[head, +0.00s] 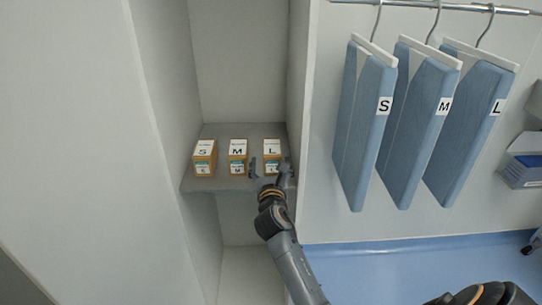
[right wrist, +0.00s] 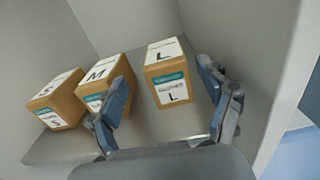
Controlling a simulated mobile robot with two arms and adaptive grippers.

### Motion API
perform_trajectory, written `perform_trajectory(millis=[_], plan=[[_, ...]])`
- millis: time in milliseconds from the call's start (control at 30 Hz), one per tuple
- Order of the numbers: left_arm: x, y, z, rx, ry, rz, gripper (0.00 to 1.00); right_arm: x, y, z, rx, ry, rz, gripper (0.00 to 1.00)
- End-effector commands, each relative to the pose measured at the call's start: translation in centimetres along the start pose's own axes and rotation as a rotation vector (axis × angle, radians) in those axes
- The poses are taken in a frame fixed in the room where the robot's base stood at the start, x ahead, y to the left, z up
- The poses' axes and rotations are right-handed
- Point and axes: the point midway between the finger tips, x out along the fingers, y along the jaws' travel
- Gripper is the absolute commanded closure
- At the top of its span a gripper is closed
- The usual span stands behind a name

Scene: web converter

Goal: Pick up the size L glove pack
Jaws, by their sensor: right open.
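The size L glove pack (head: 271,147) is a small brown box with a white top marked L. It stands at the right end of a grey shelf in a cabinet. My right gripper (head: 271,172) is open just in front of it. In the right wrist view, the L pack (right wrist: 167,76) stands beyond the open fingers (right wrist: 168,98), between them and not gripped. The left finger partly covers the M pack. My left gripper does not show in the head view.
The M pack (head: 238,149) and S pack (head: 204,155) stand left of the L pack on the shelf (head: 222,184). The cabinet's right wall (head: 300,90) is close to my right gripper. Blue gowns marked S, M and L (head: 375,110) hang to the right.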

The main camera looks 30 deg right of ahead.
Motion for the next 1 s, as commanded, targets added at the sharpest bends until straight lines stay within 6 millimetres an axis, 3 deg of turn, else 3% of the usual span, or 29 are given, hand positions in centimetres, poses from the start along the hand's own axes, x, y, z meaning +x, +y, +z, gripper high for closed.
perform_trajectory(millis=[267, 533, 867, 1000], plan=[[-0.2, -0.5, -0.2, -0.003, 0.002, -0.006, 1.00, 2.3, -0.2, 0.1, 0.002, 0.001, 0.000, 0.22], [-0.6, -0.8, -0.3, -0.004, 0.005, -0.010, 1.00, 6.1, -0.7, 0.1, 0.003, 0.002, 0.001, 0.22], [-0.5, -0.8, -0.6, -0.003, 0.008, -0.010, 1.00, 6.7, -0.7, 0.1, 0.002, 0.001, 0.002, 0.22], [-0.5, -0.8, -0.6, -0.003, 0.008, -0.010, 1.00, 6.7, -0.7, 0.1, 0.002, 0.001, 0.002, 0.50]])
